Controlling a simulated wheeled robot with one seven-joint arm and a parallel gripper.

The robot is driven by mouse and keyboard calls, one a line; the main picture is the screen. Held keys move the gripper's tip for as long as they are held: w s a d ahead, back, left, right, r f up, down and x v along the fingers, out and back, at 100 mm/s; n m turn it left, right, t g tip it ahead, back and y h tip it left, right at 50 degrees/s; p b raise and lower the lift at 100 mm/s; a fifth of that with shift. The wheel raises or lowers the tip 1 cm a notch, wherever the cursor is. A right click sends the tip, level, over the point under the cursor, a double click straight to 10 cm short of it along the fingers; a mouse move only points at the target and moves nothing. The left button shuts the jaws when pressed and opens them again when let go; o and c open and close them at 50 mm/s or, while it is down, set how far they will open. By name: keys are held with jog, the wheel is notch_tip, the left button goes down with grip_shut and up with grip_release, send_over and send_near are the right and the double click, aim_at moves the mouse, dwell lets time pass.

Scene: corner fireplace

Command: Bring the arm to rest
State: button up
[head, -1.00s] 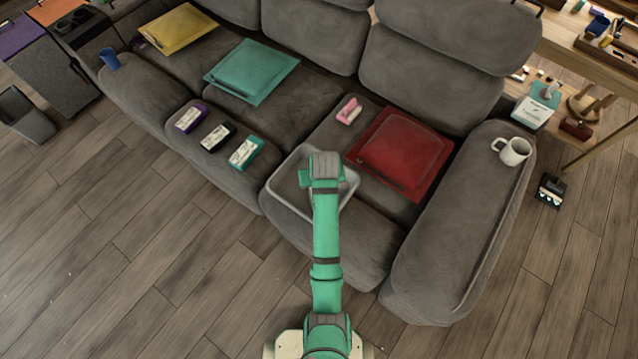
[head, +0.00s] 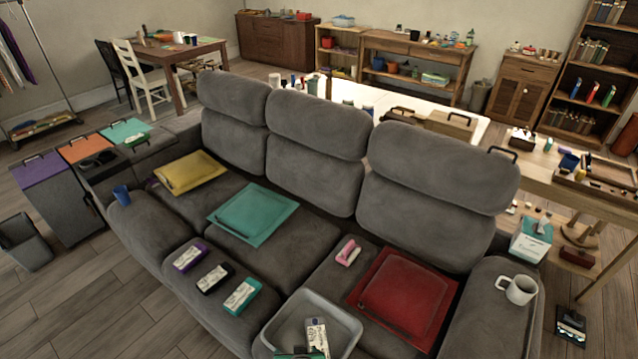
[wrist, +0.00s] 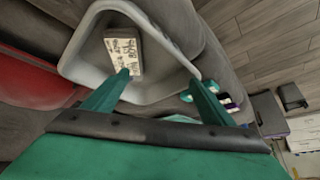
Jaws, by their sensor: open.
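My gripper (wrist: 158,78) shows in the wrist view with its two teal fingers spread apart and nothing between them. It points toward the light grey tray (wrist: 88,55), with a white-labelled box (wrist: 123,50) lying inside. In the head view the tray (head: 352,323) sits on the sofa's front right seat, and the labelled box (head: 316,334) shows in it. The arm is almost wholly out of the head view; only a teal and dark bit shows at the bottom edge, and I cannot tell what it is.
The grey sofa (head: 310,148) carries a red cushion (head: 402,290), a teal cushion (head: 253,214), a yellow cushion (head: 190,172), three small boxes and a pink item (head: 348,252). A white mug (head: 519,289) stands on the right armrest.

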jog(key=s+a+m+t, duration=0.1)
jog(key=s+a+t, duration=0.15)
jog(key=s, duration=0.65)
jog(key=s+d+r+t, duration=0.3)
jog(key=s+d+r, duration=0.1)
jog(key=s+r, duration=0.6)
jog(key=s+d+r+t+h, duration=0.1)
jog(key=s+d+r+t, duration=0.2)
jog(key=s+r, duration=0.7)
jog(key=shift+d+r+h, duration=0.3)
jog(key=shift+d+r, duration=0.05)
jog(key=shift+d, duration=0.65)
